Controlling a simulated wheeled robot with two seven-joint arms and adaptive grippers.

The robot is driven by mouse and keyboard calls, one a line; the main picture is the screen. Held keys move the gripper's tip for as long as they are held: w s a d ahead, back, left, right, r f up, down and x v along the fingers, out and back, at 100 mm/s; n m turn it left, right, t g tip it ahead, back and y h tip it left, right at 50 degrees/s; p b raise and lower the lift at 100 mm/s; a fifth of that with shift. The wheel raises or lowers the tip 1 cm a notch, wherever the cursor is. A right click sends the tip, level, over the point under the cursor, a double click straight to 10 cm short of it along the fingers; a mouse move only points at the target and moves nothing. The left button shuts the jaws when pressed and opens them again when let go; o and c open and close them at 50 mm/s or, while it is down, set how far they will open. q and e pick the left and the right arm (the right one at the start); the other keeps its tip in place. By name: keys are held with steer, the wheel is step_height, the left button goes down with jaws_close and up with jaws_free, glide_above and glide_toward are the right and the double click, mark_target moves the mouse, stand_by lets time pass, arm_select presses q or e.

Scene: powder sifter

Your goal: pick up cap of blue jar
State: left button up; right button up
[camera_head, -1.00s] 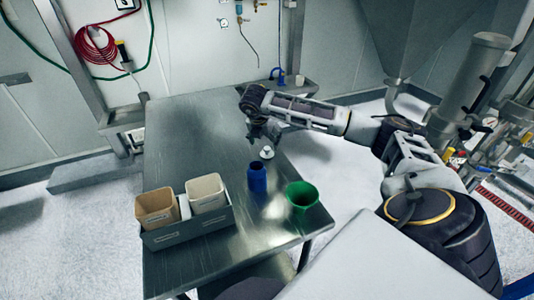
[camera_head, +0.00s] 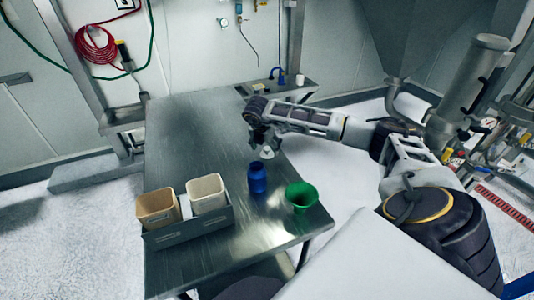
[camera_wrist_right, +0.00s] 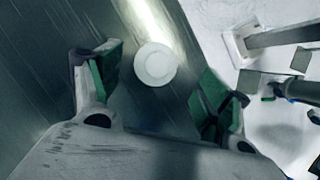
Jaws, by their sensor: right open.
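The white round cap (camera_head: 267,153) lies on the metal table, a little behind the open blue jar (camera_head: 257,178). In the right wrist view the cap (camera_wrist_right: 155,64) shows from above, between and slightly beyond my two green-padded fingers. My right gripper (camera_head: 262,140) is above the table just over the cap, and partly covers it in the head view. The right gripper (camera_wrist_right: 160,88) is open and empty, with the cap apart from both fingers. The blue jar is upright. My left gripper is not in view.
A green cup (camera_head: 301,196) stands right of the jar near the table's right edge. A grey tray (camera_head: 190,232) with two beige bins (camera_head: 157,207) stands at the front left. The back left of the table (camera_head: 190,125) is clear.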

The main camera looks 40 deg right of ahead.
mark_target(267, 148)
steer(key=shift+w+d+f, duration=0.35)
steer(key=shift+w+f, duration=0.05)
steer(key=shift+f, duration=0.2)
steer(key=shift+d+f, duration=0.2)
steer(key=shift+f, duration=0.3)
steer(key=shift+w+d+f+p, duration=0.15)
steer(key=shift+f+p, duration=0.15)
steer(key=shift+f, duration=0.25)
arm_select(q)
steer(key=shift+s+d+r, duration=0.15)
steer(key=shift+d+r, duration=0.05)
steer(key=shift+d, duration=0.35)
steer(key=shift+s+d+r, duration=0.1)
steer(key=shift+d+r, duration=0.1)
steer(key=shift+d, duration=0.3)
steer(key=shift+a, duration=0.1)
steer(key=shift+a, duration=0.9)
arm_select(e)
steer(key=c, duration=0.8)
